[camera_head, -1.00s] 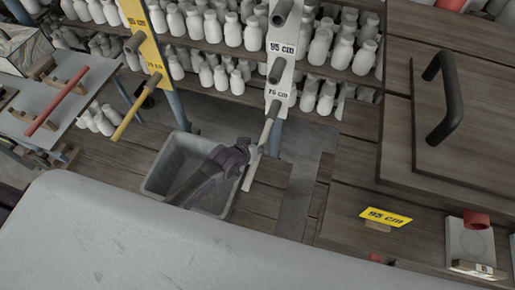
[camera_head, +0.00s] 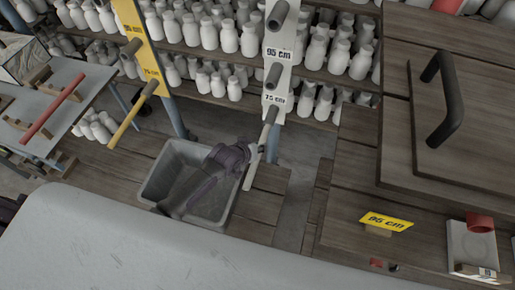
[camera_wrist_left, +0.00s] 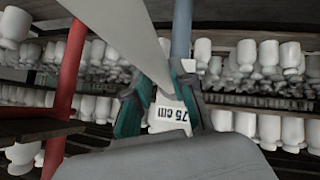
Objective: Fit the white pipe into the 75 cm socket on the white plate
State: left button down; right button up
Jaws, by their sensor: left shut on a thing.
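The white plate (camera_head: 281,42) stands upright at top centre in the head view, with dark stubs and the labels 95 cm and 75 cm. My left gripper (camera_head: 257,152) is shut on the white pipe (camera_head: 250,176), which slants up to the lower part of the plate, just below the 75 cm label. I cannot tell whether its far end is inside the socket. In the left wrist view the pipe (camera_wrist_left: 118,38) runs between the fingers (camera_wrist_left: 160,98), and the plate's 75 cm label (camera_wrist_left: 172,114) shows behind. The right gripper is out of view.
A yellow plate (camera_head: 131,20) with a yellow pipe (camera_head: 128,122) stands to the left. A grey bin (camera_head: 160,185) is below my left arm. Shelves of white bottles (camera_head: 228,35) stand behind. A wooden bench (camera_head: 345,205) lies to the right.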

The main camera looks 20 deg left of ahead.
pick_arm(q)
jog(key=shift+w, duration=0.3)
jog(key=c, duration=0.9)
grip_release()
jog(key=shift+s, duration=0.1)
jog(key=shift+s+a+r, duration=0.1)
jog(key=shift+s+r, duration=0.05)
jog(key=shift+s, duration=0.1)
jog(key=v, duration=1.1)
jog(key=shift+r, duration=0.2)
jog(key=shift+s, duration=0.1)
